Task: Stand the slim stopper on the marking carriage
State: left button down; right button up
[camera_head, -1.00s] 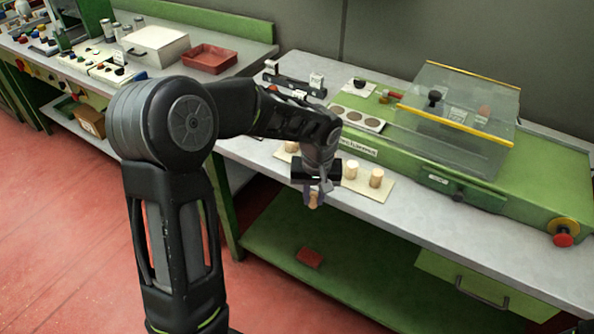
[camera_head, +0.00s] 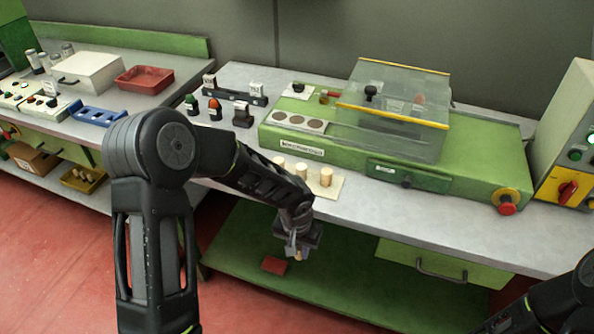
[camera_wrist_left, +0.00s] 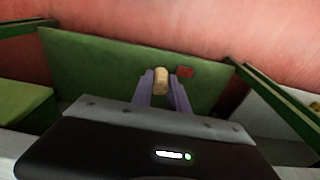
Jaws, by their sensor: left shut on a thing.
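My left gripper (camera_head: 297,250) is shut on a cork stopper (camera_head: 298,256), held in front of the bench edge and below the bench top. In the left wrist view the stopper (camera_wrist_left: 161,80) sits between the two purple fingertips, over the green lower shelf. It looks fairly slim. A pale plate with three round grey discs (camera_head: 299,122), which looks like the marking carriage, lies at the left end of the green machine (camera_head: 470,165). Other cork stoppers (camera_head: 326,176) stand on a beige mat (camera_head: 334,190) near the front edge. My right gripper is out of view.
A clear cover with yellow edges (camera_head: 395,108) stands on the machine, right of the discs. Small knobs and black holders (camera_head: 242,115) are left of it. A red emergency button (camera_head: 507,208) is at the machine's right end. A red block (camera_head: 274,265) lies on the lower shelf.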

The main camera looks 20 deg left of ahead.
aim_at(298, 120)
jog(key=k, duration=0.6)
jog(key=z, duration=2.4)
jog(key=k+j, duration=1.05)
jog(key=k, duration=0.15)
jog(key=k+j, duration=1.05)
jog(key=k, duration=0.1)
